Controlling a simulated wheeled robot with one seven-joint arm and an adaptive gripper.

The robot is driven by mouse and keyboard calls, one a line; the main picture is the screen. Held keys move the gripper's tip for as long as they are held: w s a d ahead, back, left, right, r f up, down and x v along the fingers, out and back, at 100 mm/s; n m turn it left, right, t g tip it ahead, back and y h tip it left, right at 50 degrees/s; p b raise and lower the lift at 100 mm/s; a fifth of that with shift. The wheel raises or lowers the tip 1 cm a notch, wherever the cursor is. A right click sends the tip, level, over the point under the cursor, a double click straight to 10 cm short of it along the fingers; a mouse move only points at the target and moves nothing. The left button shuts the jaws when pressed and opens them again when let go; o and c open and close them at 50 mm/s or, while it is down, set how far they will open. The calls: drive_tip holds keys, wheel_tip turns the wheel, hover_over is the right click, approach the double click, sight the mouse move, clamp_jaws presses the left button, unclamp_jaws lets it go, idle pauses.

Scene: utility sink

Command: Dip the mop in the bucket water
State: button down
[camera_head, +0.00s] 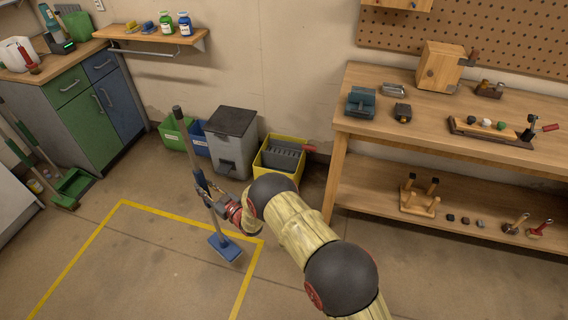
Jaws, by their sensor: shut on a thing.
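The mop has a long grey handle (187,145) and a flat blue head (225,248). It stands nearly upright, its top tilted slightly left. My gripper (207,191) is shut on the mop's handle around its middle. The mop's head is at or just above the floor; I cannot tell whether it touches. The yellow bucket (268,176) with a dark grey wringer (284,156) stands by the wall, behind and to the right of the mop. My arm covers part of the bucket's front. I cannot make out any water in it.
A grey bin (232,140) stands left of the bucket, with green (172,135) and blue (197,138) bins beside it. A wooden workbench (340,118) stands to the right. Yellow tape (75,255) marks an open floor area. Green brooms lean at the far left.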

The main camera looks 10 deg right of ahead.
sight(195, 157)
wheel_tip(195, 157, up, 16)
drive_tip(key=p, duration=0.7)
drive_tip(key=shift+r, duration=0.5)
drive_tip(key=shift+d, duration=0.1)
